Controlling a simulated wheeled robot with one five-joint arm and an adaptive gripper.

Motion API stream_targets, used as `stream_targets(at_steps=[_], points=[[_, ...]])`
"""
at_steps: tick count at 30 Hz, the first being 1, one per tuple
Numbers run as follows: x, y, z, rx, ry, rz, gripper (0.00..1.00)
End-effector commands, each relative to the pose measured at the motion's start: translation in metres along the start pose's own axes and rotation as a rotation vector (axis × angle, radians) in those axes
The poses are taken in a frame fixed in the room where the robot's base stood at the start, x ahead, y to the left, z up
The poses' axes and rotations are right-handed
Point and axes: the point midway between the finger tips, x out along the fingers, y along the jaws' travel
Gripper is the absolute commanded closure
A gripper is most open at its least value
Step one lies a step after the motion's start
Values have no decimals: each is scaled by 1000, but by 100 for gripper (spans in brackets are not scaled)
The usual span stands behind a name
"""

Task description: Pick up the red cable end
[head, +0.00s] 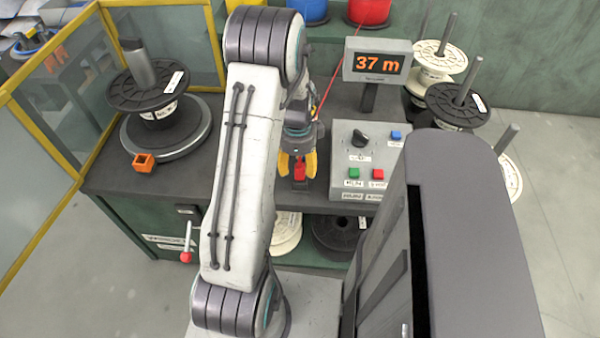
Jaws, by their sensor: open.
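The red cable end (300,171) shows at the front of the dark bench top, between the yellow fingers of my gripper (298,166). My gripper points down with one finger on each side of the red end. The fingers look apart; whether either one touches it cannot be told from this view. A thin red cable (328,88) runs up from behind my gripper toward the red spool (369,11) at the back. My arm hides part of the bench around the cable end.
A control box (367,140) with a knob and buttons stands just right of my gripper. A display reading 37 m (377,62) is behind it. A black spool (148,90) sits on a turntable (165,135) at left. A small orange block (143,162) lies near the front edge.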

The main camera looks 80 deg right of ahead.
Motion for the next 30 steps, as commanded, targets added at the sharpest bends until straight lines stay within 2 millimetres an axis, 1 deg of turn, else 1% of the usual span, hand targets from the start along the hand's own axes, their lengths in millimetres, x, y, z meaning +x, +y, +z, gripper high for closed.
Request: stream_targets(at_steps=[1,3,6,9,13,20,30], points=[[8,1,-1,0,-1,5,44],[16,1,-2,0,-1,5,44],[27,0,-2,0,-1,4,44],[34,0,-2,-1,0,2,44],[37,0,-2,-1,0,1,44],[37,0,-2,-1,0,1,44],[37,0,-2,-1,0,1,74]])
